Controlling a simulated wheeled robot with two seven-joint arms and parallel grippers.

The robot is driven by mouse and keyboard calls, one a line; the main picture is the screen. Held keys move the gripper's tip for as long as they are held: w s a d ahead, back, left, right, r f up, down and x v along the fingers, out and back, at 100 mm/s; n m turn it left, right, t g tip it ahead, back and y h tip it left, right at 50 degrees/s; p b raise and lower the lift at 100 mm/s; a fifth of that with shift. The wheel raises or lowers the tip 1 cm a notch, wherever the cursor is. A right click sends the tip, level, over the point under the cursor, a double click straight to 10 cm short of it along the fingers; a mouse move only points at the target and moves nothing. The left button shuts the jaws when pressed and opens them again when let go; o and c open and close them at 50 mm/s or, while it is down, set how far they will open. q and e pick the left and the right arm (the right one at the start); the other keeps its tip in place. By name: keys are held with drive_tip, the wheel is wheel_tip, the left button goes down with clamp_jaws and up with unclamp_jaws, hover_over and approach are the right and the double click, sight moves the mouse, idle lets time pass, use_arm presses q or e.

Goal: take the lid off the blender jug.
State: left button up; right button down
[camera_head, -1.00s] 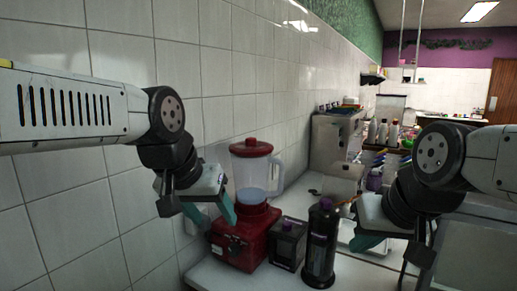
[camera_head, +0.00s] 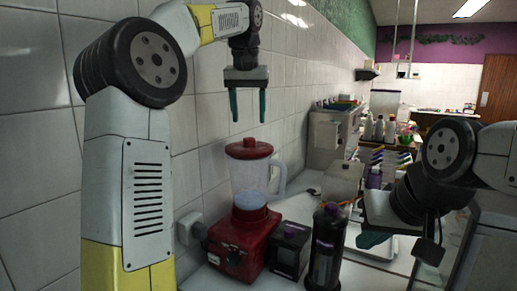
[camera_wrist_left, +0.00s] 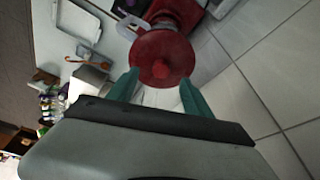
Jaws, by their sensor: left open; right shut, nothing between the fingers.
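The blender jug (camera_head: 250,182) is clear with a handle on its right, and stands on a red blender base (camera_head: 243,245). Its red lid (camera_head: 249,149) with a raised knob sits on top of the jug. My left gripper (camera_head: 248,106) points straight down above the lid, open, apart from it. In the left wrist view the lid (camera_wrist_left: 161,62) lies just beyond and between the two green fingertips (camera_wrist_left: 158,85). My right gripper (camera_head: 375,238) is at the right, away from the blender, its fingers pressed together with nothing seen between them.
A black box (camera_head: 289,250) and a dark bottle with a purple cap (camera_head: 326,245) stand right of the base. A tiled wall (camera_head: 205,130) runs close behind the blender. A white tray (camera_head: 378,246) and several bottles are farther right.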

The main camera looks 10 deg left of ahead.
sight(249, 146)
use_arm(q)
drive_tip(key=x, duration=0.5)
drive_tip(key=w+x, duration=0.1)
drive_tip(key=x, duration=0.2)
drive_tip(key=shift+a+r, duration=0.15)
drive_tip(key=shift+a, duration=0.15)
drive_tip(key=shift+c, duration=0.2)
clamp_jaws()
